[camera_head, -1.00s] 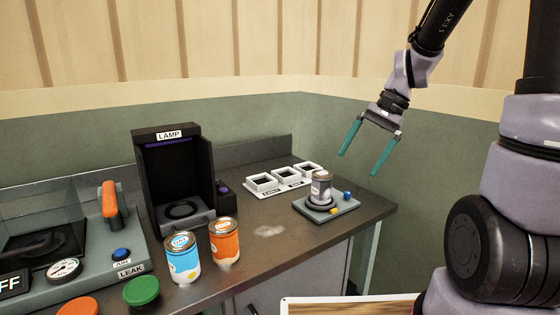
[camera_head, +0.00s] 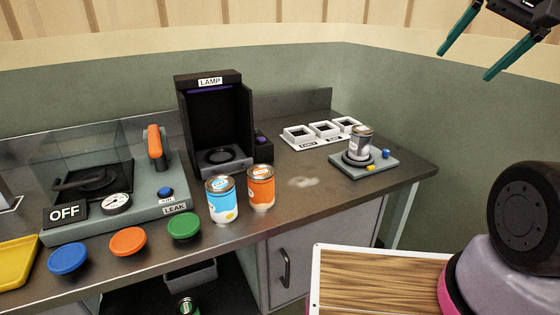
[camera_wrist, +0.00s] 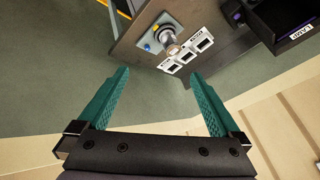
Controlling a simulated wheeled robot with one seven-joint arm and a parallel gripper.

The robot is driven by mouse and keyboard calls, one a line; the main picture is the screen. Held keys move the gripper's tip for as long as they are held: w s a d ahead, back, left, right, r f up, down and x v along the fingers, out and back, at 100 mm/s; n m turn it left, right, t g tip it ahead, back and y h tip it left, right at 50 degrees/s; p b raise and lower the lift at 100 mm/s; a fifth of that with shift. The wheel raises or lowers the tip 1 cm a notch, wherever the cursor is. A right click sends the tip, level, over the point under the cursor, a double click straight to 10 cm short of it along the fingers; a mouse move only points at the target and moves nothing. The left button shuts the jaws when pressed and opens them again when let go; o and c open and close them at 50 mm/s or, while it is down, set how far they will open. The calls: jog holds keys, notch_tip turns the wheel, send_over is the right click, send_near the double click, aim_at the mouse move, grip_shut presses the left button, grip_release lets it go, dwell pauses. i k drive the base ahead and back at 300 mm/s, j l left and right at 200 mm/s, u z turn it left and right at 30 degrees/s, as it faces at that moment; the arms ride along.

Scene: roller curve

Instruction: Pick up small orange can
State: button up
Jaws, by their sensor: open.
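The small orange can (camera_head: 261,189) stands upright on the metal counter in the head view, touching or nearly touching a blue and white can (camera_head: 222,199) on its left. My gripper (camera_head: 468,56) is at the upper right of the head view, high above and to the right of the counter, far from the orange can. In the wrist view my gripper (camera_wrist: 160,85) shows two green fingers spread wide with nothing between them. The orange can is not visible in the wrist view.
A black lamp box (camera_head: 216,125) stands behind the cans. A grey can on a small scale-like plate (camera_head: 378,170) and white square holders (camera_head: 323,130) are to the right. A leak tester (camera_head: 120,195) is left.

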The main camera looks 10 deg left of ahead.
aim_at(261, 177)
jog(key=l+u, duration=0.1)
jog(key=u, duration=0.3)
jog(key=k+u, duration=0.1)
jog(key=u, duration=0.25)
jog(key=l+u, duration=0.1)
jog(key=u, duration=0.3)
